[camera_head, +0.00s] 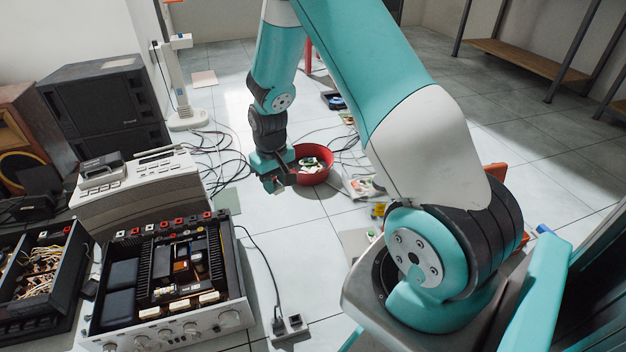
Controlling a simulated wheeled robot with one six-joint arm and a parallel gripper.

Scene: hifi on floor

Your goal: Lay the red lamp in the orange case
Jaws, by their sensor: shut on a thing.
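My gripper (272,186) hangs low over the floor, just left of a red round bowl, with its fingers pointing down. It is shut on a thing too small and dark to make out. I cannot pick out the red lamp for certain. An orange edge (497,171), which looks like part of the orange case, shows at the right behind my arm. My arm hides most of it, including any inside. The gripper is well to the left of this edge and apart from it.
The red bowl (325,173) holds several small items. Loose black cables (215,148) lie across the tiles. An opened amplifier (165,280), a grey deck (140,190) and dark speakers (110,105) crowd the left. A power socket (290,328) lies in front. Floor at the back right is clear before a shelf (530,60).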

